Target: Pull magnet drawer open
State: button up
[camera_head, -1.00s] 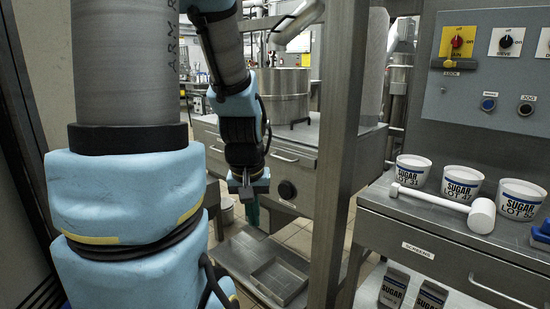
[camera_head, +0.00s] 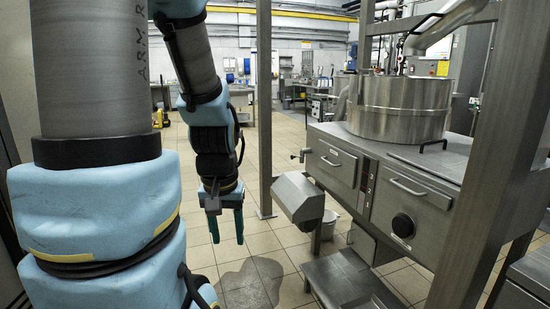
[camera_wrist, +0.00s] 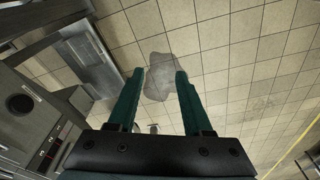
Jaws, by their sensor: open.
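No drawer in view carries a label that I can read as magnet. The steel mixer cabinet (camera_head: 375,215) at the right of the head view has two front panels with bar handles, a left handle (camera_head: 330,161) and a right handle (camera_head: 408,187). Both panels look closed. My gripper (camera_head: 226,237) hangs pointing down over the floor, left of the cabinet and apart from it. Its two green fingers are spread with nothing between them. In the wrist view my gripper (camera_wrist: 160,74) is open above floor tiles.
A grey slanted box (camera_head: 300,198) juts out between my gripper and the cabinet. Steel posts stand at the centre (camera_head: 264,110) and right (camera_head: 485,160). A low steel platform (camera_head: 345,280) lies before the cabinet. A wet-looking patch (camera_head: 250,285) is on the open tiled floor.

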aim_at(341, 165)
jog(key=i+j+u, duration=0.1)
jog(key=i+u, duration=0.25)
jog(key=i, duration=0.15)
jog(key=i+u, duration=0.35)
jog(key=i+l, duration=0.1)
jog(key=i, duration=0.45)
